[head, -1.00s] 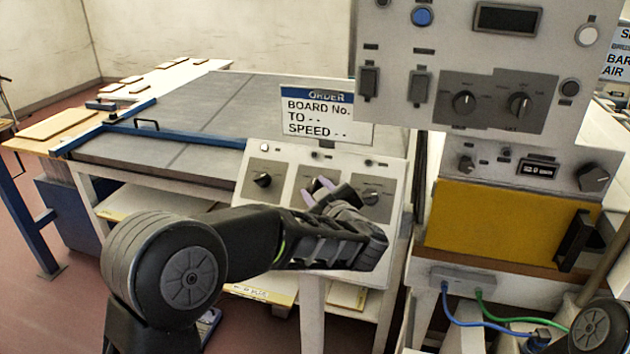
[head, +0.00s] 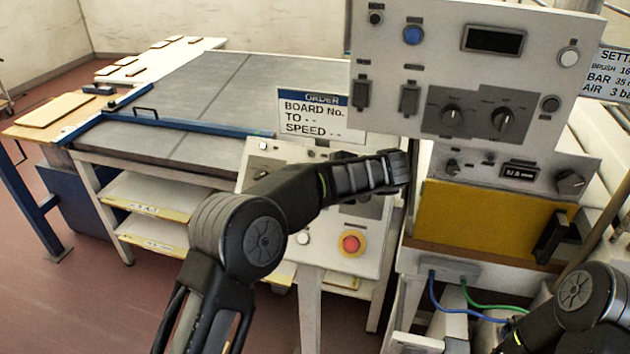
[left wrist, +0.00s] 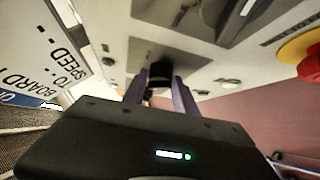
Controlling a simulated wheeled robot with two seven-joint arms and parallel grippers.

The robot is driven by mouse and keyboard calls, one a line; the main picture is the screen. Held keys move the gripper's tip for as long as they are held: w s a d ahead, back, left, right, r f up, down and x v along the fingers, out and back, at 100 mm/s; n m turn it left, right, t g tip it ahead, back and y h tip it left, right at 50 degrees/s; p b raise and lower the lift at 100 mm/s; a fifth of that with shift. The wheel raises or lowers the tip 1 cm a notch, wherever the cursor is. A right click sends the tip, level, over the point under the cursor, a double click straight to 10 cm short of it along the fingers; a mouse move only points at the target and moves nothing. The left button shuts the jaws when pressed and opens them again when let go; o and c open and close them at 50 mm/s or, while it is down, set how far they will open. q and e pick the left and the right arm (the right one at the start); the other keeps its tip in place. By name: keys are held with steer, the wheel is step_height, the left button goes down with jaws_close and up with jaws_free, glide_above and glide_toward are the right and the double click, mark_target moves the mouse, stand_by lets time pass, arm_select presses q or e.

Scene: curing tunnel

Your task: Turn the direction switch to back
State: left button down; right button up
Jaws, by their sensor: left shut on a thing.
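In the left wrist view the two fingers of my left gripper (left wrist: 160,88) are shut on a black knob (left wrist: 159,69) on a dark square plate of the sloped console (left wrist: 118,22). Its label and pointing direction cannot be read. A larger dark knob (left wrist: 228,14) stands close by at the top edge. In the head view the console (head: 328,262) is partly covered by my left arm, which hides the fingers and the held knob. A left-hand knob plate (head: 262,171) shows beside the arm. My right gripper is out of view; only part of that arm shows, at bottom right.
A red emergency button on yellow (head: 351,243) and a white button (head: 303,237) sit on the console's front. An order sign (head: 322,115) stands behind it. An upright grey panel (head: 590,95) with switches and dials overhangs at right, above a yellow cabinet (head: 470,222).

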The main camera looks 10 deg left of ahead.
arm_select(q)
steer(key=shift+n+g, duration=0.3)
steer(key=c, duration=1)
jaws_free()
steer(key=shift+a, duration=0.1)
steer(key=v, duration=0.8)
steer(key=shift+w, duration=0.1)
